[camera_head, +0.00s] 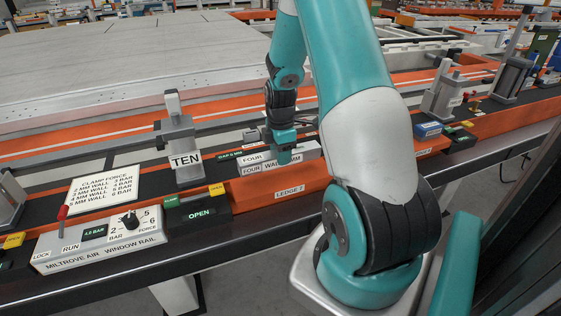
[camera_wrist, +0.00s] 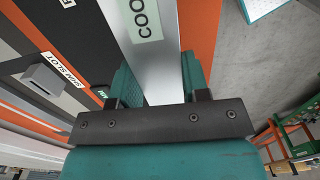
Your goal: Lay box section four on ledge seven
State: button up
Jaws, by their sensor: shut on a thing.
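Box section four (camera_head: 258,168) is a pale silver bar with labels reading FOUR and FOUR WALL. My gripper (camera_head: 286,152) comes down on it from above and is shut on it. In the wrist view the bar (camera_wrist: 150,65) runs up between the teal jaws of my gripper (camera_wrist: 157,85), with a pale label partly in view. Ledge seven (camera_head: 258,190) is an orange block with its label on the front face. The bar is at the ledge's top, along it; I cannot tell whether it rests there or is just above.
A grey clamp post marked TEN (camera_head: 183,145) stands left of the bar. A control panel (camera_head: 100,236) with a dial and a red-tipped lever is at front left, beside a green OPEN display (camera_head: 200,213). A clamp force card (camera_head: 103,188) lies behind the panel.

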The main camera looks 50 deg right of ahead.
jog(key=shift+f, duration=1.5)
jog(key=shift+f, duration=0.1)
jog(key=o, duration=1.1)
